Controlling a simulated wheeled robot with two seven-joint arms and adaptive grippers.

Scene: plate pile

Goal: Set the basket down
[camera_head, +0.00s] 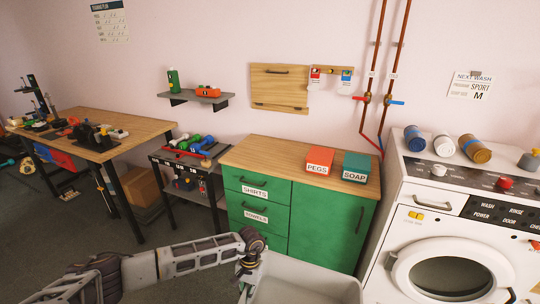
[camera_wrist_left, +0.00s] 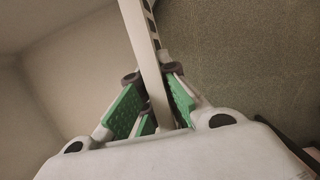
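The basket (camera_head: 310,291) is a pale grey open bin at the bottom centre of the head view, cut off by the lower edge. Its visible interior looks empty. My left gripper (camera_head: 245,268) is at its left rim. In the left wrist view the green-padded fingers of my left gripper (camera_wrist_left: 151,75) lie on either side of the pale rim of the basket (camera_wrist_left: 138,25), closed against it. The basket's underside is hidden, so I cannot tell what it rests on. My right gripper is not in view.
A green cabinet (camera_head: 330,228) with a wooden top stands just behind the basket, bearing a PEGS box (camera_head: 319,160) and a SOAP box (camera_head: 356,167). A white washing machine (camera_head: 405,240) is close on the right. A workbench (camera_head: 130,131) stands left. Dark floor (camera_head: 60,235) is open at left.

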